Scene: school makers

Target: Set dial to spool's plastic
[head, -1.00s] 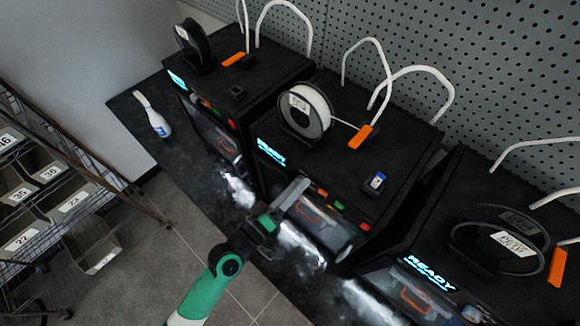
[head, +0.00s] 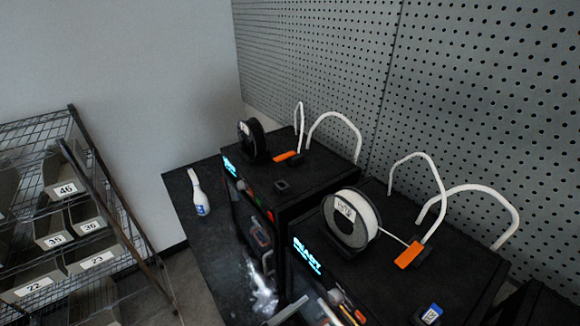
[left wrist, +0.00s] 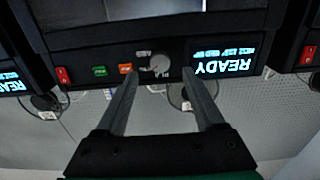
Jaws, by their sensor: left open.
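In the left wrist view, seen upside down, a grey dial (left wrist: 160,65) sits on a black printer's front panel with small lettering around it, too small to read surely. A lit READY display (left wrist: 225,62) is beside it. My left gripper (left wrist: 160,76) is open, its fingers on either side of the dial in the picture; I cannot tell whether they touch it. In the head view, a white spool (head: 368,212) with a label too blurred to read stands on the nearer printer (head: 375,275). Part of my left gripper (head: 305,308) shows at the bottom edge. My right gripper is not in view.
The panel also has an orange button (left wrist: 125,69), a green button (left wrist: 99,71) and a red switch (left wrist: 62,76). Another printer (head: 318,190) with a dark spool (head: 255,140) stands further left.

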